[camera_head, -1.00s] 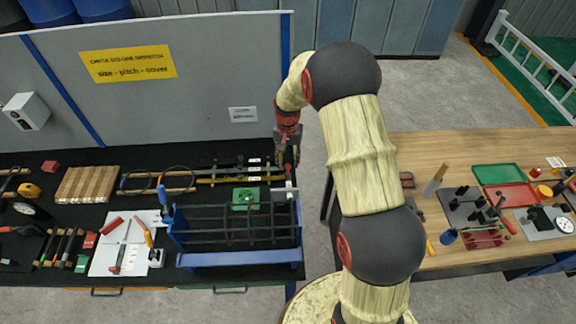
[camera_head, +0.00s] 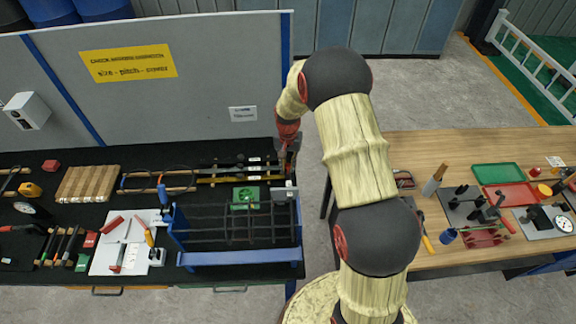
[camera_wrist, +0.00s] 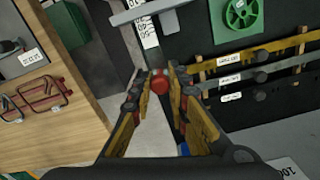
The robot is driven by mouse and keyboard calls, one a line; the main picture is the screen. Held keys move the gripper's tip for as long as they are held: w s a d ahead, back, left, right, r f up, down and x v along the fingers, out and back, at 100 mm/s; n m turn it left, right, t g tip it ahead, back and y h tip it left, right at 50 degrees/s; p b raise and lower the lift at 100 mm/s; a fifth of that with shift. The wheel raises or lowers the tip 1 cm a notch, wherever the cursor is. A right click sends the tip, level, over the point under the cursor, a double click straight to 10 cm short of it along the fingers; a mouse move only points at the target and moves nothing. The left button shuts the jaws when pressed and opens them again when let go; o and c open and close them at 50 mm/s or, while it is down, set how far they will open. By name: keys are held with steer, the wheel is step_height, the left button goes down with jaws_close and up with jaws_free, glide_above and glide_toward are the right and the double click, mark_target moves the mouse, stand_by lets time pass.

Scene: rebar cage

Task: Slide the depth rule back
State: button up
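The depth rule (camera_wrist: 148,28), a pale strip with printed marks, runs down to a red knob (camera_wrist: 160,83) in the wrist view. In the wrist view, my gripper (camera_wrist: 160,77) has its two yellow-and-black fingers apart, on either side of the red knob. Small gaps seem to show between fingers and knob; I cannot tell how near the knob is in depth. In the head view, my gripper (camera_head: 287,160) is at the right edge of the black bench, behind the blue-ended rebar cage (camera_head: 230,259). The rule is too small there to make out clearly.
Labelled bars (camera_wrist: 265,75) lie on the black bench beside my gripper. A wooden table (camera_head: 440,255) with trays and tools stands right, across a gap. A grey panel (camera_head: 200,70) rises behind the bench.

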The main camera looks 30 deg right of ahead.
jaws_close()
stand_by(0.4)
steer(key=w, duration=0.1)
steer(key=w+d, duration=0.1)
steer(key=w, duration=0.1)
steer(key=shift+d+r+b, duration=0.1)
steer(key=shift+d+b, duration=0.05)
steer(key=shift+b, duration=0.25)
steer(key=shift+o, duration=1.8)
jaws_free()
steer(key=shift+w, duration=0.15)
steer(key=shift+o, duration=0.6)
steer(key=shift+o, duration=0.6)
step_height(320, 180, up, 12)
